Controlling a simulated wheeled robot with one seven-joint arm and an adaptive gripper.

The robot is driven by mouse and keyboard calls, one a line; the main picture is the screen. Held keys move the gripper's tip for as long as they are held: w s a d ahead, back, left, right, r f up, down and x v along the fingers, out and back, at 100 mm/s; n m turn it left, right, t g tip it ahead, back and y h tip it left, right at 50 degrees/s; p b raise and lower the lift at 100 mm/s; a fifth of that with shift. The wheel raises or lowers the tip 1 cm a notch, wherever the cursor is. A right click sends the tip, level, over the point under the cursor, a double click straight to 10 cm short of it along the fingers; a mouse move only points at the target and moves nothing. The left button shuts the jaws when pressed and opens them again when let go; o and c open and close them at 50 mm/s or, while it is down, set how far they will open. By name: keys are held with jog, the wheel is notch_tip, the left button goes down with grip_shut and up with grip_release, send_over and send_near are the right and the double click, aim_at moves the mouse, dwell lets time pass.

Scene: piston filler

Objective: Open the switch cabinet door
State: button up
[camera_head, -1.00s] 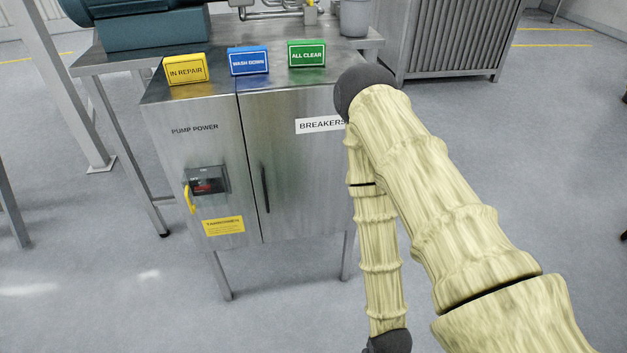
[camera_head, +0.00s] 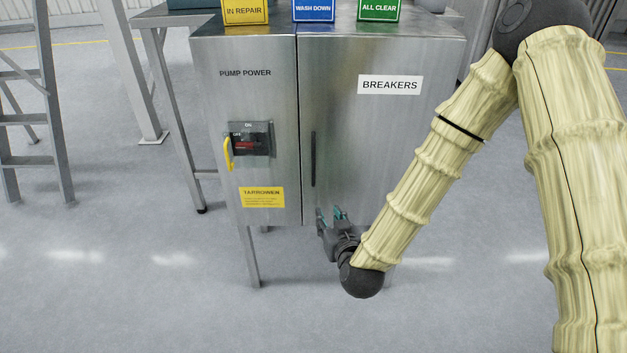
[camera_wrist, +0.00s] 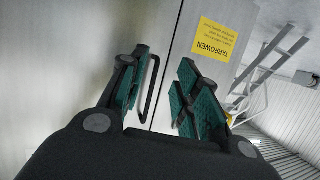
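The steel switch cabinet (camera_head: 345,130) stands ahead with its doors shut. The right door (camera_head: 385,150) is labelled BREAKERS and has a dark vertical bar handle (camera_head: 313,159) near its left edge. My gripper (camera_head: 330,217) is at the bottom of that door, below the handle, with its fingers pointing up. In the wrist view my gripper (camera_wrist: 163,92) has its green-padded fingers spread apart and nothing held between them. The handle (camera_wrist: 151,88) shows beside the left finger there, partly hidden by it; I cannot tell whether they touch.
Yellow, blue (camera_head: 314,9) and green signs stand on top. A ladder (camera_head: 35,120) is at the left. The floor in front is clear.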

aim_at(314, 163)
jog(key=w+a+r+t+b, duration=0.2)
jog(key=w+r+t+b, duration=0.15)
jog(key=r, duration=0.35)
jog(key=x, duration=1.1)
jog(key=shift+w+r, duration=0.15)
jog(key=shift+w, duration=0.05)
grip_shut()
